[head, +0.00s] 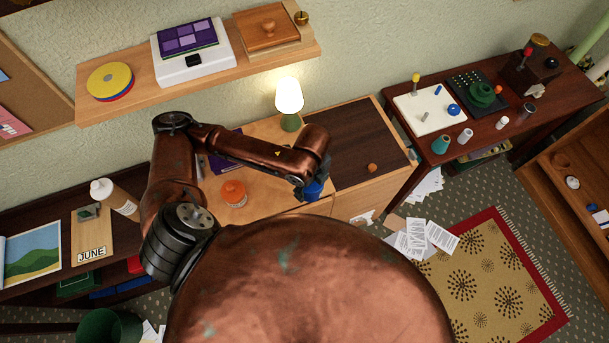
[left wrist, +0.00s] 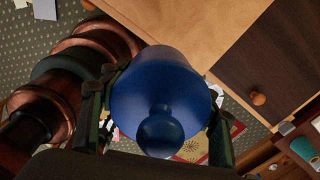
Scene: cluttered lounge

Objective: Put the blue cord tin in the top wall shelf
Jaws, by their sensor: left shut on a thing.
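The blue cord tin (left wrist: 160,90) is a round, dark blue body with a knob, filling the middle of the left wrist view. My left gripper (left wrist: 157,122) has a finger on each side of it and is shut on it. In the head view the tin (head: 316,187) is a small blue patch, partly hidden by my left gripper (head: 311,190), near the front of the wooden cabinet. The wall shelf (head: 215,78) is a light wooden board on the wall at upper left, above my left arm. My right gripper is not in view.
On the shelf are stacked coloured discs (head: 111,80), a white box (head: 195,55) and a wooden box (head: 268,28). Bare board shows between the discs and white box and along the front. A lit lamp (head: 289,102) and an orange jar (head: 233,193) stand below.

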